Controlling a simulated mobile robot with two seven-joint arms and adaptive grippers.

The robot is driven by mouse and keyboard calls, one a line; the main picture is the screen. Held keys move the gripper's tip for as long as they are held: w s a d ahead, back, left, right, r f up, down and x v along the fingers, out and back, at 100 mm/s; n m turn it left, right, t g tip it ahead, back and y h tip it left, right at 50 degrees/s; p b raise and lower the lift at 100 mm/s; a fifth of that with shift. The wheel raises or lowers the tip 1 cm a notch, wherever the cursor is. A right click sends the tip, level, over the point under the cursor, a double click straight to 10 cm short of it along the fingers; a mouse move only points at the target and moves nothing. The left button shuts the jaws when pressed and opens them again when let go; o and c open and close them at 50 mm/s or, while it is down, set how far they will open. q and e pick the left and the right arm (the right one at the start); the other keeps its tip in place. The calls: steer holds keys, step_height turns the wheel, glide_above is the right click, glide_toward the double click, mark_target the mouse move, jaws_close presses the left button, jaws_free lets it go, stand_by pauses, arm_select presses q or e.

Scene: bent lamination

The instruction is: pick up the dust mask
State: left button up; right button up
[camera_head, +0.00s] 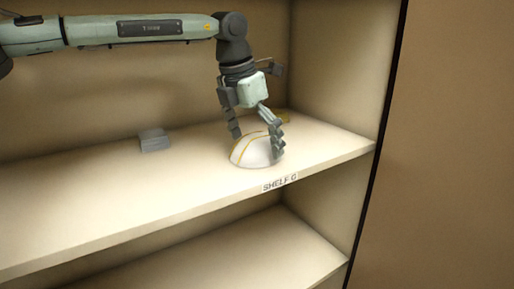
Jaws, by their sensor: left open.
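The dust mask (251,151) is a white dome with yellow straps across it. It rests on the upper shelf board, close to the front edge and just above the shelf label. My left gripper (257,137) points down over the mask. Its fingers are spread, one at the mask's back left and one in front of its right side. The right finger hides part of the mask, and I cannot tell whether either finger touches it. My right gripper is not in view.
The upper shelf (75,205) has a label (280,183) reading "SHELF G" on its front edge. A small grey object (154,140) lies further left on it. A small yellowish thing (283,117) is partly hidden behind my gripper. The side wall (343,60) stands to the right. The left of the shelf is clear.

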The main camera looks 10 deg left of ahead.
arm_select(q)
steer(key=c, duration=1)
steer(key=shift+r, duration=0.15)
